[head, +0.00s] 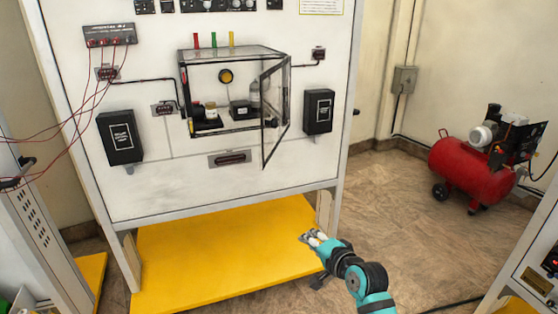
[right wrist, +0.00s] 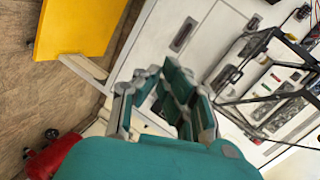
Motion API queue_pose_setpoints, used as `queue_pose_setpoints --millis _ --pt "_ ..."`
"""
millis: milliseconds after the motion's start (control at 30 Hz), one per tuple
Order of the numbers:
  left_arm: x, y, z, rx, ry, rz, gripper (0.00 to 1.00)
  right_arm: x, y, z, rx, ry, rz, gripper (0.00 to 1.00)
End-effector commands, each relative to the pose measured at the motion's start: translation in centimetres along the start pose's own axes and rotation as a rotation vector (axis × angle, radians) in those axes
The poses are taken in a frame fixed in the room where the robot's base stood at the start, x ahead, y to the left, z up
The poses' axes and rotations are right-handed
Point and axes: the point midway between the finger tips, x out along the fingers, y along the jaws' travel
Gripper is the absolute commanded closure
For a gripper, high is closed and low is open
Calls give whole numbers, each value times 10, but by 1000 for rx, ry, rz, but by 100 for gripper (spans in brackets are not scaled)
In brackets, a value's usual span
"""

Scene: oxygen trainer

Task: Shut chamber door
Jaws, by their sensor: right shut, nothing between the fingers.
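The clear chamber (head: 210,58) with black edges is mounted on the white panel; it also shows at the right of the right wrist view (right wrist: 285,38). Its clear, dark-framed door (head: 274,115) stands open, swung outward from the chamber's right side. Several small items sit inside the chamber. My right gripper (head: 312,237) is shut and empty, below and to the right of the door and clearly apart from it. Its fingers also show in the right wrist view (right wrist: 158,75). My left gripper is not in view.
A black box (head: 318,111) is on the panel right of the door, and another (head: 121,137) is at the left. A yellow shelf (head: 210,255) lies below the panel. A red compressor (head: 470,168) stands at the right. Red wires hang at the left.

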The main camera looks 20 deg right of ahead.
Motion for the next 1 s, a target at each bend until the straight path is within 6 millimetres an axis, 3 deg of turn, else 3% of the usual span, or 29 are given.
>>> queue_pose_setpoints --millis 33,100,233,333,467,933,1000 --pt "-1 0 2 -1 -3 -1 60 -18 -48 -12 51 10 -84 100" --pt "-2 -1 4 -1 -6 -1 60 -43 -97 -22 119 6 -175 100" --pt "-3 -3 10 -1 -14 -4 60 -81 -153 -30 194 -8 -286 100" --pt "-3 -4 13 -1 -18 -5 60 -94 -171 -32 221 -18 -323 100" --pt "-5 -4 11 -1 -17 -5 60 -90 -180 -32 230 -22 -334 100" --pt "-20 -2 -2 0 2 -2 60 -1 -211 -34 226 -20 -332 100" --pt "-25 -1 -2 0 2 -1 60 5 -215 -23 227 -23 -331 100"
